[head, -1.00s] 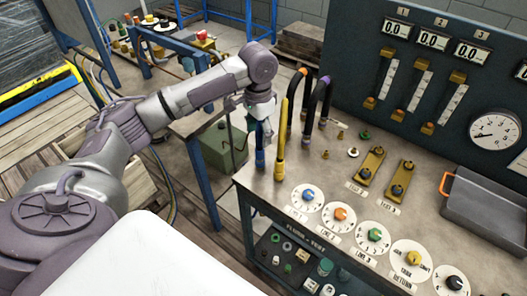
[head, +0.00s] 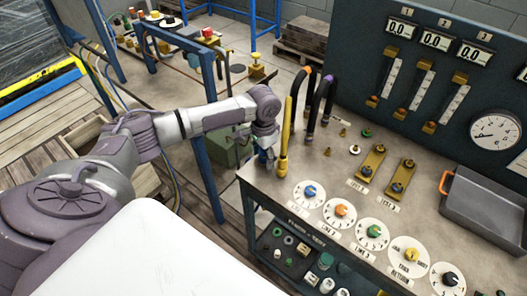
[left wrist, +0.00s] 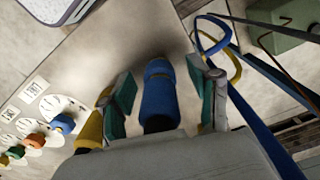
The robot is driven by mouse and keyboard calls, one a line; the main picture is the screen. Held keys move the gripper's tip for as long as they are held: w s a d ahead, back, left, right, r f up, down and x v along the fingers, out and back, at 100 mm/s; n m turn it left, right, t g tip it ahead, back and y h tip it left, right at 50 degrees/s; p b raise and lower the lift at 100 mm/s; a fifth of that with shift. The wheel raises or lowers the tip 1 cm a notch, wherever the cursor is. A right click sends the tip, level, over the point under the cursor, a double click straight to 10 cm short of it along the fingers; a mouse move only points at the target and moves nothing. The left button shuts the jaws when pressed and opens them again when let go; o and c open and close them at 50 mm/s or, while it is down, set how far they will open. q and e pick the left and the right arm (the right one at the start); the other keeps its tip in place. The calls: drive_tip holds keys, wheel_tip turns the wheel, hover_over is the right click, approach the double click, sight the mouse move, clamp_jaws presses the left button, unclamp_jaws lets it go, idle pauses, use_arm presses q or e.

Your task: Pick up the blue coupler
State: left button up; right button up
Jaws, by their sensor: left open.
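The blue coupler (left wrist: 158,98) stands at the bench's near left corner. In the left wrist view it lies between the two teal finger pads of my left gripper (left wrist: 160,92), with a gap visible on each side. In the head view my left gripper (head: 265,146) is low over the corner and hides most of the coupler; a bit of blue (head: 263,158) shows below it. The gripper is open. My right gripper is not in view.
A yellow coupler (head: 283,163) on a yellow hose stands close to the right; it also shows beside a finger in the left wrist view (left wrist: 90,130). Orange- and purple-marked black hoses arch behind. Coloured dials (head: 309,193) line the bench front; a grey tray (head: 482,214) is far right.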

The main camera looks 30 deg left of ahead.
use_arm(q)
clamp_jaws()
drive_tip(key=shift+r, duration=0.1)
drive_tip(key=shift+w+r, duration=0.1)
drive_tip(key=shift+r, duration=0.2)
wheel_tip(320, 180, up, 9)
drive_tip(key=shift+r+b, duration=0.2)
drive_tip(key=shift+b, duration=0.55)
